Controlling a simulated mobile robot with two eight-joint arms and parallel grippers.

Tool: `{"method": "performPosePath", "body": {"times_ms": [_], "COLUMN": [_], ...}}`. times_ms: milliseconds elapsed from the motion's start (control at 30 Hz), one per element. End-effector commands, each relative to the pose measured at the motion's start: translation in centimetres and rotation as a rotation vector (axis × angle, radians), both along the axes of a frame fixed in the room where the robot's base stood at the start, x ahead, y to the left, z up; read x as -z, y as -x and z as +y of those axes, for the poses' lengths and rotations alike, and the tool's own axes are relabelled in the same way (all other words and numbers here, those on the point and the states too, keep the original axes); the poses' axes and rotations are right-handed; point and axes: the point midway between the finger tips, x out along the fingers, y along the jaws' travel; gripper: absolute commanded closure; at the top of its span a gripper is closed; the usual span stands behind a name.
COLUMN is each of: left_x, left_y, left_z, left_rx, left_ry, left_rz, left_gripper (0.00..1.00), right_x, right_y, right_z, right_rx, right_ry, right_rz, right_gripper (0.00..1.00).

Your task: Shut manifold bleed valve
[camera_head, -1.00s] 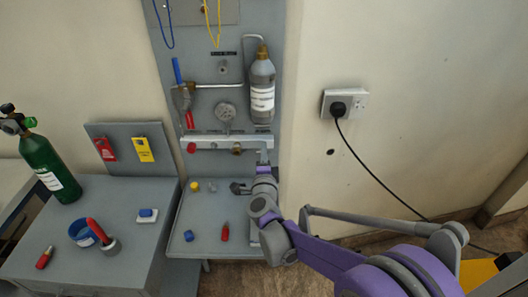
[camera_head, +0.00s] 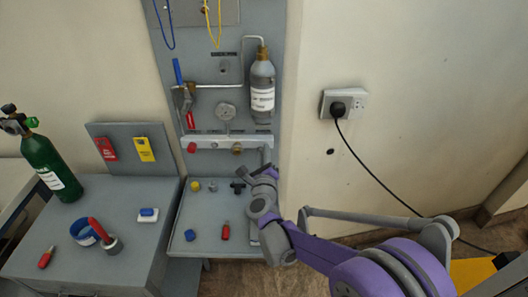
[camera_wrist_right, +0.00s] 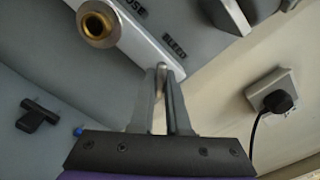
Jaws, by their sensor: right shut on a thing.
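The pale manifold bar (camera_head: 215,142) runs across the grey wall panel; it also shows in the wrist view (camera_wrist_right: 135,48), with a brass port (camera_wrist_right: 97,24) and a "BLEED" label (camera_wrist_right: 174,46) above its end. My right gripper (camera_head: 266,155) is at the bar's right end. In the wrist view its two fingers (camera_wrist_right: 161,80) are close together, shut on a small stem, the bleed valve handle (camera_wrist_right: 161,70), just under the bar's end. Most of the handle is hidden between the fingers, so its angle is hard to tell. My left gripper is not in view.
A shelf below the bar holds a yellow cap (camera_head: 195,186), a black T-shaped part (camera_head: 238,187), a red piece (camera_head: 225,231) and a blue piece (camera_head: 190,235). A grey bottle (camera_head: 262,85) hangs above. A plug with cable (camera_head: 338,108) is on the right wall.

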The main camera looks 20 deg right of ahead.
Motion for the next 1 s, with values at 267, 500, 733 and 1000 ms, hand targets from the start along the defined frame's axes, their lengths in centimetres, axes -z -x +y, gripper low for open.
{"method": "performPosePath", "body": {"times_ms": [267,500,733,1000], "left_x": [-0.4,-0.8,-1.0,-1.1], "left_y": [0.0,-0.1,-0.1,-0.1], "left_z": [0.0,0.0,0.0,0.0], "left_rx": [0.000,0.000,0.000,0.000], "left_ry": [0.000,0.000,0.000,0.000], "left_rz": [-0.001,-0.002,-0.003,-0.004], "left_gripper": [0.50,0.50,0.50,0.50], "right_x": [0.1,0.1,0.1,0.1], "right_y": [0.0,0.0,0.0,0.0], "right_z": [0.1,0.2,0.3,0.3], "right_rx": [-0.001,-0.001,-0.001,-0.001], "right_ry": [-0.253,-0.449,-0.584,-0.665], "right_rz": [-0.072,-0.129,-0.167,-0.191], "right_gripper": [1.00,1.00,1.00,1.00]}}
